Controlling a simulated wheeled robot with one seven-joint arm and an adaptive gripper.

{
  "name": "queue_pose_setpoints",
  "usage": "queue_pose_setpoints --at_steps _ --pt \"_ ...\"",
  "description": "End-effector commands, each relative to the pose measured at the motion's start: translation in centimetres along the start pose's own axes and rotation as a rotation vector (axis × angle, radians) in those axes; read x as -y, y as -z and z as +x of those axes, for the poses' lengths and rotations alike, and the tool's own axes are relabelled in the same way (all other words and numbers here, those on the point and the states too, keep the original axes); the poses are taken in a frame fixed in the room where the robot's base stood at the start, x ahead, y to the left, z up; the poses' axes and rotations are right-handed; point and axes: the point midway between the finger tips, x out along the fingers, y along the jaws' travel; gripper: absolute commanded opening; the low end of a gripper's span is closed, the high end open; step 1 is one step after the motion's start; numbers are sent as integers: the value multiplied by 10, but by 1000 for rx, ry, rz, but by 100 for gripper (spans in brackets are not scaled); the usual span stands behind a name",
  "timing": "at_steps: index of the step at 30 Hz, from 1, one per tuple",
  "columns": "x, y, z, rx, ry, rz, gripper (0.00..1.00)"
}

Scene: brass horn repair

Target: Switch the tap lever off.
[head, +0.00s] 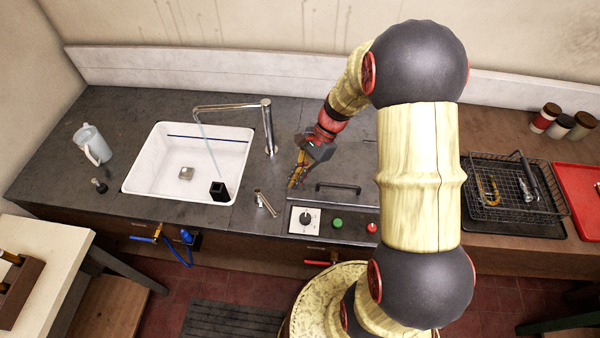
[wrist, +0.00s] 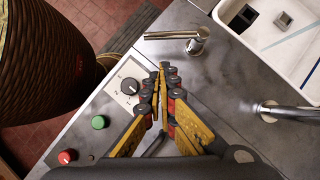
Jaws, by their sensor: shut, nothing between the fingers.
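The chrome tap (head: 268,130) stands at the right side of the white sink (head: 146,185), its spout reaching over the basin. A thin, pale blue stream of water (head: 211,152) runs down from the spout. The tap lever (head: 265,204) is a small chrome post with a bar, on the counter in front of the tap. In the wrist view, the lever (wrist: 183,37) lies just beyond my fingertips, its bar pointing left. My gripper (head: 293,184) is shut and empty, to the right of the lever and apart from it. Its yellow fingers meet in the wrist view (wrist: 163,68).
A panel with a dial (head: 307,219), a green button (head: 337,223) and a red button (head: 372,228) is near my gripper. A black block (head: 218,191) is in the sink. A jug (head: 92,145) stands left. A wire basket (head: 510,188) is at right.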

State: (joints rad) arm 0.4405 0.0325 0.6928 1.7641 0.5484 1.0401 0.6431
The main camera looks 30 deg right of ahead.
Motion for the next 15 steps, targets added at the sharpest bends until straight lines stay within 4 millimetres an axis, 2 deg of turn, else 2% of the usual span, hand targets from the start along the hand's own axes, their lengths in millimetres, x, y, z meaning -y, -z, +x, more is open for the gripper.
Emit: queue_pose_setpoints --at_steps 1,6,15 --pt "0 0 12 1 -3 -1 0" --pt "-1 0 44 0 -3 -2 0" --pt "0 -19 72 -1 -1 -2 0"
